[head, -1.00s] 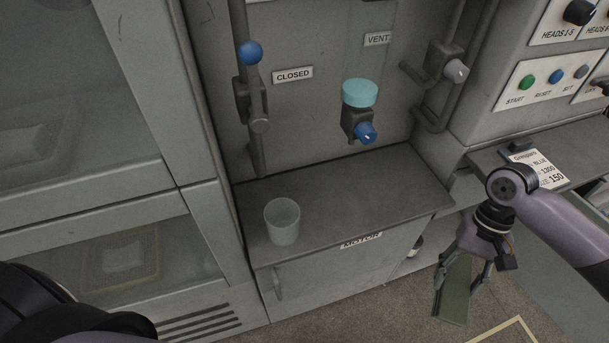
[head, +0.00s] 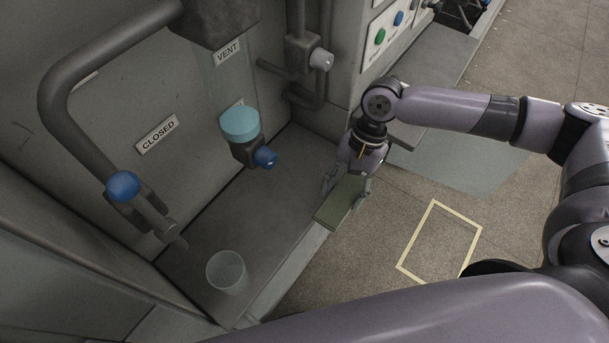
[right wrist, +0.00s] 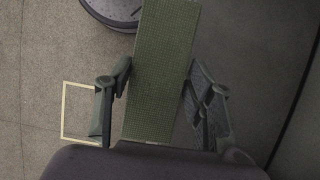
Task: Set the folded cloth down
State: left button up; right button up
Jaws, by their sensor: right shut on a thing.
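The folded cloth (head: 341,207) is a flat, stiff-looking green strip. My right gripper (head: 347,187) is shut on it, and the cloth sticks out past the fingertips. In the head view it is by the right front edge of the grey motor cabinet top (head: 225,212); I cannot tell whether it touches that edge. In the right wrist view the cloth (right wrist: 162,70) lies between the two fingers (right wrist: 160,105), with floor behind it. My left gripper is not in view.
A clear cup (head: 227,271) stands on the cabinet top's near end. The cabinet top between is clear. A yellow-outlined rectangle (head: 401,266) on the floor is empty.

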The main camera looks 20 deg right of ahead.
jog(key=w+a, duration=0.1)
jog(key=w, duration=0.1)
jog(key=w+a, duration=0.4)
jog(key=shift+w+p, duration=0.3)
jog(key=shift+p, duration=0.1)
jog(key=shift+w+a, duration=0.2)
jog(key=shift+w, duration=0.1)
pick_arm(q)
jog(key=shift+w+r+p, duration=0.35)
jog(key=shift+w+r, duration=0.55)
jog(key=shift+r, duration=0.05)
pick_arm(e)
jog(key=shift+f, duration=1.75)
jog(key=o, duration=1.1)
jog(key=shift+f, duration=0.1)
jog(key=shift+o, duration=0.2)
pick_arm(q)
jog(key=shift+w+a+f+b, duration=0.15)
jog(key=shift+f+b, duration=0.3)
jog(key=shift+b, duration=0.05)
pick_arm(e)
jog(key=v, duration=0.7)
jog(key=shift+r, duration=0.3)
jog(key=shift+w+d, duration=0.1)
